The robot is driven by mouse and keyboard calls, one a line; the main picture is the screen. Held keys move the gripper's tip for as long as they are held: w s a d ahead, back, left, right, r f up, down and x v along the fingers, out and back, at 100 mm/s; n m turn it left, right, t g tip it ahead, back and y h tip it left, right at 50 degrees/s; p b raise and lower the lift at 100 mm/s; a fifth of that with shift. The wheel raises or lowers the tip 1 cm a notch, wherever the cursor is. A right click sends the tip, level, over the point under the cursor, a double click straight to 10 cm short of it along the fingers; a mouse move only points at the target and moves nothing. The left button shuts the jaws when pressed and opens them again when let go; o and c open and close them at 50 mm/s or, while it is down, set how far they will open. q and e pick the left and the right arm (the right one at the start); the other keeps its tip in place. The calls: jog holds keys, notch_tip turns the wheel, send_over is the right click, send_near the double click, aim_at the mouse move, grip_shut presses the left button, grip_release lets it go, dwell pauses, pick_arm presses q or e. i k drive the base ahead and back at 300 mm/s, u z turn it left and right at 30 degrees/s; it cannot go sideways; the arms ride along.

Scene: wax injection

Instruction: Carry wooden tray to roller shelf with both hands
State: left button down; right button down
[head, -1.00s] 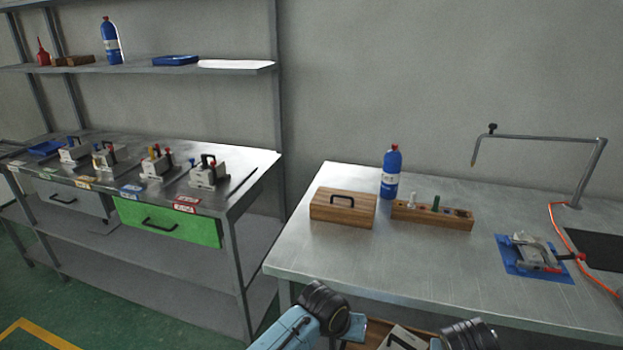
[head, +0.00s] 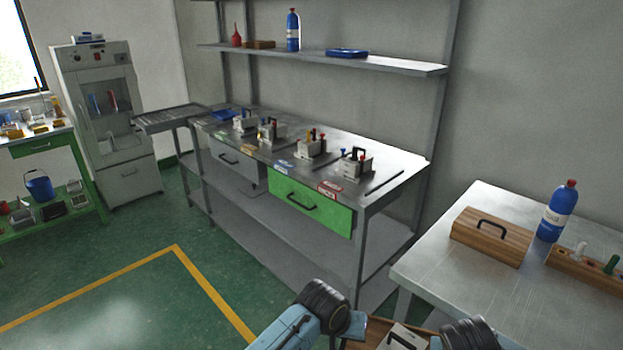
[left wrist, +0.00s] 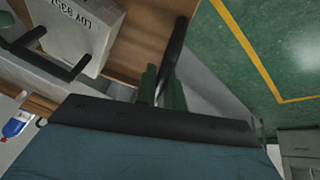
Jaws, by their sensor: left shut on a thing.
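The wooden tray (head: 373,334) shows partly at the bottom of the head view, between my two arms. It carries a grey metal block with a black handle (head: 403,340). In the left wrist view the tray (left wrist: 148,38) has a dark bar handle (left wrist: 178,45) at its edge. My left gripper (left wrist: 162,88) is shut on that handle. My right arm's wrist (head: 470,335) is at the tray's right side; its fingers are hidden. A slatted metal rack (head: 170,117), which looks like the roller shelf, stands at the left end of the workbench.
A metal workbench (head: 385,183) with several mould blocks and a green drawer (head: 308,207) stands ahead. A table (head: 440,262) with a wooden box (head: 490,236) and blue bottle (head: 557,212) is close on the right. Green floor (head: 120,235) with yellow lines is clear on the left.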

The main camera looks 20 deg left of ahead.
aim_at(166, 116)
jog(key=u, duration=2.05)
jog(key=i, duration=4.9)
jog(key=z, duration=0.1)
